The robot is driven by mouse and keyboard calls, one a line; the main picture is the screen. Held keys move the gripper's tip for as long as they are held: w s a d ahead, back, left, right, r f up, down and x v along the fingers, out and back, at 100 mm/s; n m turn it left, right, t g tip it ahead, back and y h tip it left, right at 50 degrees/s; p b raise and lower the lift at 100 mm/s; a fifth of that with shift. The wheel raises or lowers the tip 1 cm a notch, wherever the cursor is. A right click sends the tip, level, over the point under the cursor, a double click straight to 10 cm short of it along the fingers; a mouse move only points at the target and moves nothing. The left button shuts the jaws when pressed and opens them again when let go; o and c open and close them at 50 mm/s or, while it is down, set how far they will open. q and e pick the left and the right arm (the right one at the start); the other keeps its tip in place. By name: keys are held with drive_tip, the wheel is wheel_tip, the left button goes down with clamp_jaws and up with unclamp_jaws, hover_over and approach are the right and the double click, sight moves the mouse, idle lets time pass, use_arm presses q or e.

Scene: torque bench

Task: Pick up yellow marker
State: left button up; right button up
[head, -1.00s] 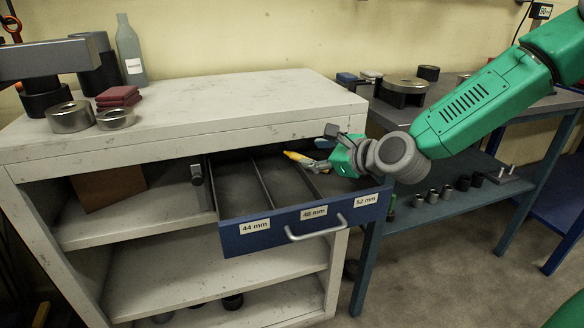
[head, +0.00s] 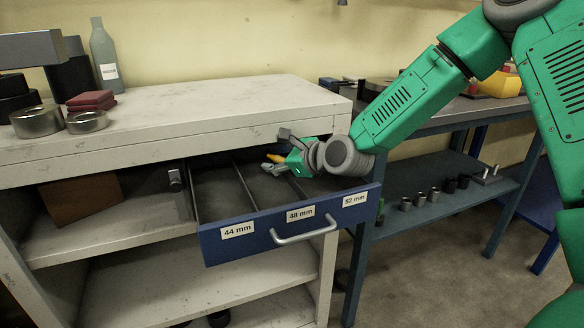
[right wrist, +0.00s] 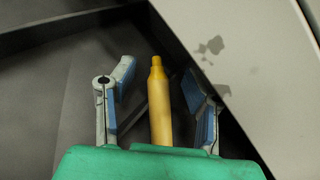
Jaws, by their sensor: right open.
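The yellow marker (right wrist: 159,105) lies in the pulled-out blue drawer (head: 255,240). In the right wrist view it points away from the palm, between the two blue-padded fingers, with a gap on each side. Its near end is hidden by the green palm. My right gripper (right wrist: 158,88) is open around it and not closed on it. In the head view the right gripper (head: 277,154) reaches into the back of the drawer, and only a small bit of yellow shows by its fingers. My left gripper is not in view.
Dividers split the drawer into lanes labelled 44, 48 and 52 mm. The white cabinet top (head: 200,115) overhangs the drawer's back, close to the gripper. Metal rings (head: 38,121), red blocks (head: 91,100) and a bottle (head: 104,58) stand on it. A blue bench (head: 440,120) is at right.

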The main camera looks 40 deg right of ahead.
clamp_jaws()
